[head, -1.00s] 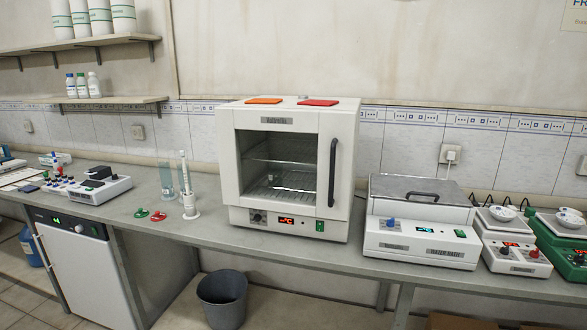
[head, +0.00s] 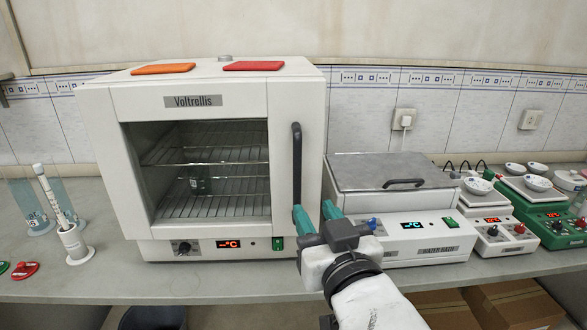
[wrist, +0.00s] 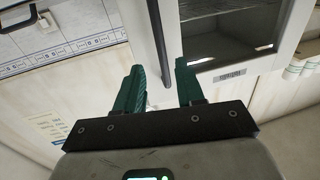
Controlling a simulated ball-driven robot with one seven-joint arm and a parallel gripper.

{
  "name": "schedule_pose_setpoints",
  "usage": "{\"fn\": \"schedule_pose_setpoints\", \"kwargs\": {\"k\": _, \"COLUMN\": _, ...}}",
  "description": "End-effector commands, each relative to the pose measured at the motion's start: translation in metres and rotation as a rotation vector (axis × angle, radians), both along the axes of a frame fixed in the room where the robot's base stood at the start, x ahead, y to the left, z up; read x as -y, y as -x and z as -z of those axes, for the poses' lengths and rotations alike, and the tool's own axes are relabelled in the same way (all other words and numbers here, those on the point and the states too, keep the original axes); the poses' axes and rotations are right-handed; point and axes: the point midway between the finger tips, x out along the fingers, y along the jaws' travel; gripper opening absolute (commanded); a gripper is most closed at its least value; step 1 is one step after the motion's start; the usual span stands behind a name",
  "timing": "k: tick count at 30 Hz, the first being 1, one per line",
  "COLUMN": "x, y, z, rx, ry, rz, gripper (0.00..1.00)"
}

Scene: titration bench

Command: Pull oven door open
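The white oven (head: 205,150) stands on the bench, with its glass-windowed door (head: 115,105) shut. Its dark vertical handle (head: 297,165) is on the door's right side. My gripper (head: 316,213) is open near the handle's lower end in the head view. In the wrist view, the two green fingers of my gripper (wrist: 160,80) are apart, and the handle (wrist: 158,40) extends toward the gap between them. I cannot tell whether either finger touches it. The gap looks empty behind the handle's end.
A water bath (head: 400,220) stands close to the oven's right. Balances (head: 490,222) are farther right. A cylinder in a white stand (head: 72,240) is left of the oven. Orange (head: 162,69) and red (head: 254,66) pads lie on the oven's top. The bench's front strip is clear.

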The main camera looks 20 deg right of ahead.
Motion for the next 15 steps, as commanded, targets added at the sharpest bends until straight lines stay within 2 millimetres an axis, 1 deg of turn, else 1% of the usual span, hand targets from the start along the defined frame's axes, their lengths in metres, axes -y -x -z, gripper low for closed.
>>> {"fn": "schedule_pose_setpoints", "kwargs": {"k": 2, "x": -0.001, "y": -0.004, "z": -0.004, "rx": 0.009, "ry": -0.002, "rz": 0.0, "gripper": 0.38}}
{"fn": "schedule_pose_setpoints", "kwargs": {"k": 5, "x": 0.001, "y": -0.015, "z": -0.003, "rx": 0.006, "ry": -0.001, "rz": 0.0, "gripper": 0.38}}
{"fn": "schedule_pose_setpoints", "kwargs": {"k": 15, "x": 0.009, "y": -0.075, "z": -0.003, "rx": 0.003, "ry": -0.002, "rz": 0.001, "gripper": 0.38}}
